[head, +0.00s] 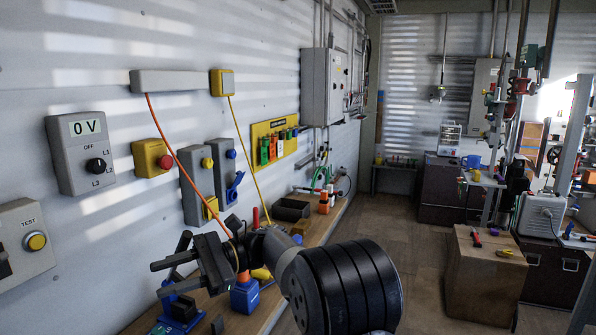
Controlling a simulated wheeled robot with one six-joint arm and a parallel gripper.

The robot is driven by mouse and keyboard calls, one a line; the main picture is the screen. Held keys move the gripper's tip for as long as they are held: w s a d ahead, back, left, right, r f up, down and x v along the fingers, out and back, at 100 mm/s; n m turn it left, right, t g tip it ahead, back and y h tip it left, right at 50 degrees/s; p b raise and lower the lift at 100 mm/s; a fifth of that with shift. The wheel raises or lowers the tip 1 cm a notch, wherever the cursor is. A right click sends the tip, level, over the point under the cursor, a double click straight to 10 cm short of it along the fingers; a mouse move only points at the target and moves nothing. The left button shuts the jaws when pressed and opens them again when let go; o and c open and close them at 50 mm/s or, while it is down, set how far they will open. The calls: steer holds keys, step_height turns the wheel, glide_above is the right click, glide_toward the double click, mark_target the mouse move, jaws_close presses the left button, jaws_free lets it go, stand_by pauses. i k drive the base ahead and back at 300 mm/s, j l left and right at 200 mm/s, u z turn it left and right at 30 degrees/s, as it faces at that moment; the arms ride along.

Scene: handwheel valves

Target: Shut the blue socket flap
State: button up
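The blue socket flap (235,187) is on the tall grey socket box (224,166) on the left wall. It sticks out from the box at a slant and looks open. A round blue part (231,154) sits above it. My gripper (154,280) is in front of and below the boxes, over the bench, with its fingers pointing left. The fingers are apart with nothing between them. The gripper is clear of the flap.
A similar grey box (194,180) with a yellow flap (211,208) stands to the left. An orange cable (170,140) and a yellow cable (243,145) hang past the boxes. Blue items (244,296) stand on the wooden bench (316,234). Open floor lies to the right.

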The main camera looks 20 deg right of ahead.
mark_target(240, 175)
steer(key=i+l+z, duration=0.25)
steer(key=z, duration=0.2)
steer(key=i+l+z, duration=0.1)
steer(key=i+z, duration=0.75)
steer(key=i+u, duration=0.45)
steer(key=i+l+u, duration=0.25)
steer(key=i+u, duration=0.2)
steer(key=i+l+u, duration=0.65)
steer(key=u, duration=0.15)
steer(key=i+l+u, duration=0.2)
steer(key=u, duration=0.15)
steer(key=i+l+u, duration=0.15)
steer(key=l+u, duration=0.25)
